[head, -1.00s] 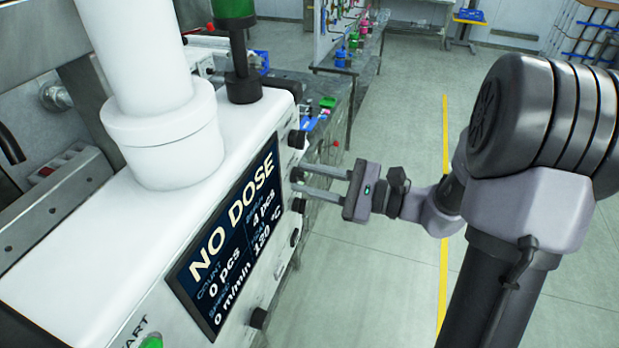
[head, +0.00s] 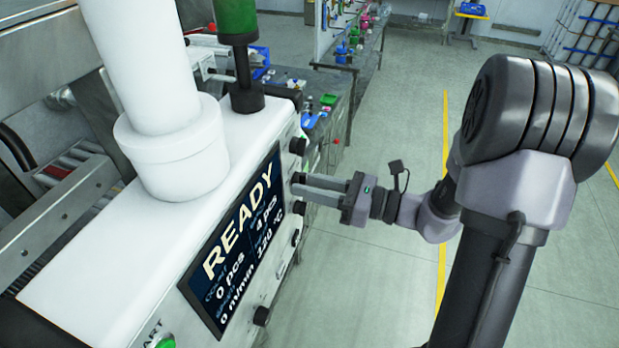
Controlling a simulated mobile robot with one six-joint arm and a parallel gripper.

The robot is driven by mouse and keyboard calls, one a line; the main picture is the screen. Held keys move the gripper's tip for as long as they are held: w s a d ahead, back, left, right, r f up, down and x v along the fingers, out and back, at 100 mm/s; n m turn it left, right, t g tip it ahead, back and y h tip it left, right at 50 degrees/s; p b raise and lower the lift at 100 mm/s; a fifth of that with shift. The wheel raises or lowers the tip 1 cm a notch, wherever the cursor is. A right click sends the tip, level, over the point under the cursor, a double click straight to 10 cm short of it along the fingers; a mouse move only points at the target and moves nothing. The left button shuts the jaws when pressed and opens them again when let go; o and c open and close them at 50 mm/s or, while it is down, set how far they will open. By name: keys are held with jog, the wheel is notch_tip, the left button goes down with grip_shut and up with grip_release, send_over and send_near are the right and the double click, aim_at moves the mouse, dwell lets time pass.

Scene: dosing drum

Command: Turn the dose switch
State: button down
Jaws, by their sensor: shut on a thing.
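The white dosing machine (head: 100,255) stands on the left, with a display (head: 235,255) that reads "READY", "0 pcs", "4 pcs", "0 m/min" and "120 °C". Several dark knobs line its right-hand panel. My gripper (head: 301,184) reaches in from the right, its two fingers level and their tips at a dark knob, the dose switch (head: 297,177), on that panel. The fingers are shut on this knob. The fingertips partly cover it, so its exact angle is hard to read.
Another knob (head: 298,145) sits just above my fingers, and further knobs sit below, one at the lower corner (head: 262,316). A green start button (head: 165,342) is at the bottom left. A bench with small parts (head: 330,110) stands behind.

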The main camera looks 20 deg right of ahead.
jog(key=shift+s+a+r+m+p, duration=0.1)
jog(key=shift+m+p, duration=1.1)
jog(key=shift+m, duration=1)
jog(key=c, duration=1.1)
grip_release()
jog(key=b+v, duration=0.3)
jog(key=v, duration=1.4)
jog(key=shift+s+d+b, duration=0.2)
jog(key=shift+b, duration=0.15)
jog(key=shift+a, duration=0.1)
